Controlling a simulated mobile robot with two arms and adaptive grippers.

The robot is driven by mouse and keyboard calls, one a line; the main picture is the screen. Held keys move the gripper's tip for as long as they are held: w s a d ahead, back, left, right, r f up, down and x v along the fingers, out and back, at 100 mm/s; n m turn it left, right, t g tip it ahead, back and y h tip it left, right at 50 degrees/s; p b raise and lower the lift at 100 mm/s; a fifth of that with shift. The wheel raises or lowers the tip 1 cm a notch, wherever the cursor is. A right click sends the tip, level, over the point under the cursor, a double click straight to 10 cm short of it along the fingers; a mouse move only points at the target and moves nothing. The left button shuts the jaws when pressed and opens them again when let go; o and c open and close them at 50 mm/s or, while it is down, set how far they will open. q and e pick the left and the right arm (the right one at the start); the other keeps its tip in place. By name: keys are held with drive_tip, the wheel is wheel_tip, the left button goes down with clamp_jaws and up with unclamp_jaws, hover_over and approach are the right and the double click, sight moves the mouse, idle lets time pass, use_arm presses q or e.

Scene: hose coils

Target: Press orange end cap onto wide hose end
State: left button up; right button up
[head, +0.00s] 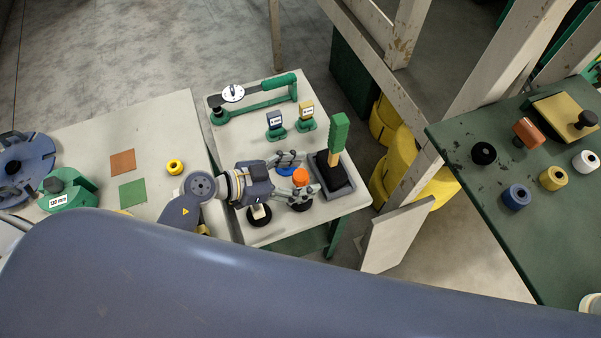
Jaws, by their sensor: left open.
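A small orange cap (300,177) shows between the fingers of my left gripper (293,177), over the pale middle table. The gripper is open, one finger on each side of the cap. I cannot tell whether the fingers touch it, and what is under the cap is partly hidden. A black round piece (302,205) shows just below the near finger. Yellow coils (402,155) lie on the floor right of the table. I cannot make out which part is the wide hose end. My right gripper is not in view.
A black tray (333,187) with a green-handled brush stands close right of the gripper. A green gauge stand (253,104) and two small tagged stands are behind. A green bench (470,187) at right holds several round caps. My own body covers the foreground.

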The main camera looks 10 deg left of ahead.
use_arm(q)
drive_tip(key=shift+s+a+r, duration=0.15)
drive_tip(key=shift+a+r, duration=0.05)
drive_tip(key=shift+a, duration=0.05)
drive_tip(key=shift+p+v, duration=0.7)
drive_tip(key=shift+v, duration=0.05)
drive_tip(key=shift+v, duration=1.05)
drive_tip(key=shift+a, duration=0.1)
drive_tip(key=shift+s+a, duration=0.15)
drive_tip(key=v, duration=1.1)
drive_tip(key=shift+a+r, duration=0.2)
drive_tip(key=shift+s, duration=0.1)
idle(0.5)
